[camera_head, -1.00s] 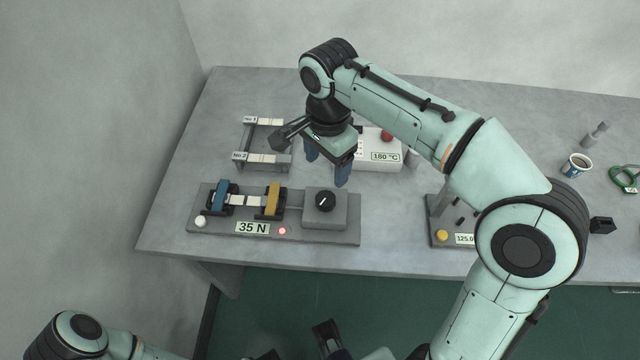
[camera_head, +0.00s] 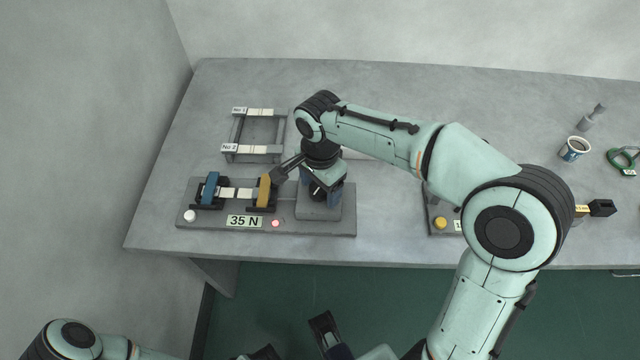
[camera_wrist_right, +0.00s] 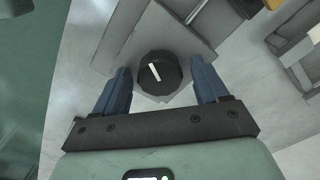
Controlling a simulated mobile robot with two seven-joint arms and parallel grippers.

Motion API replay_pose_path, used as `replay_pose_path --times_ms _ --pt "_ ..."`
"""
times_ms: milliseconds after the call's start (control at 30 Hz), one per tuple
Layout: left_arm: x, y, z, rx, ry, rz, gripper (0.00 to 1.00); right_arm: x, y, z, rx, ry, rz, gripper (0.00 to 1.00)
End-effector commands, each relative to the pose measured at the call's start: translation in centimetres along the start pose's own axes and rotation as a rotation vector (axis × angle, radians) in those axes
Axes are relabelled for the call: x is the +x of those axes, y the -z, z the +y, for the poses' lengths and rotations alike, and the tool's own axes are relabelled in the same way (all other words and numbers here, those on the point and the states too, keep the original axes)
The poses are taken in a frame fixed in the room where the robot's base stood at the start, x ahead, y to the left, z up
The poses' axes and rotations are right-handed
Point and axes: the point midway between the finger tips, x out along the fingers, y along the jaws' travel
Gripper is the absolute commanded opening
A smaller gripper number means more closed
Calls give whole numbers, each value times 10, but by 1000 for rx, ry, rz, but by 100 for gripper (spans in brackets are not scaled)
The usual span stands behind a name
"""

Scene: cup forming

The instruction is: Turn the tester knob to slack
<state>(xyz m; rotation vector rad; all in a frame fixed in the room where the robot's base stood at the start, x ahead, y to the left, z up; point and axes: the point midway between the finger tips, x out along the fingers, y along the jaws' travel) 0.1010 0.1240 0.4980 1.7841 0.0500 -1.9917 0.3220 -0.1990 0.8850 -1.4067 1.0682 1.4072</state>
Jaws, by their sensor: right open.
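The tester (camera_head: 340,226) stands at the table's front left, with a "35 N" display (camera_head: 244,221) and a lit red lamp (camera_head: 276,223). A white strip (camera_head: 236,193) spans its blue clamp (camera_head: 210,187) and yellow clamp (camera_head: 265,190). The black knob (camera_wrist_right: 158,73) has a white pointer line, slightly tilted in the right wrist view. My right gripper (camera_wrist_right: 160,84) is open, its blue fingers on either side of the knob with gaps visible. In the head view the right gripper (camera_head: 322,190) largely covers the knob. My left gripper (camera_head: 336,348) shows only partly at the bottom edge.
A rack with strips labelled No 1 and No 2 (camera_head: 254,150) stands behind the tester. A second device with a yellow button (camera_head: 440,223) is to the right, partly behind my arm. A cup (camera_head: 574,149) and green object (camera_head: 624,160) are far right.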

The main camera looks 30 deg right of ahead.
Motion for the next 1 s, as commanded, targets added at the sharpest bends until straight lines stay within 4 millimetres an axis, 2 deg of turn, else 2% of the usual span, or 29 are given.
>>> replay_pose_path --times_ms 33,67,200,233,633,1000 --pt "0 0 0 0 0 0 43 0 0 0 0 0 0 73" --pt "0 0 0 0 0 0 43 0 0 0 0 0 0 67" --pt "0 0 0 0 0 0 43 0 0 0 0 0 0 21" --pt "0 0 0 0 0 0 43 0 0 0 0 0 0 19" --pt "-4 -2 0 -1 1 -6 43 -2 0 0 -67 1 0 19" --pt "-17 -9 3 -3 6 -26 43 -3 0 -1 -354 1 1 19"
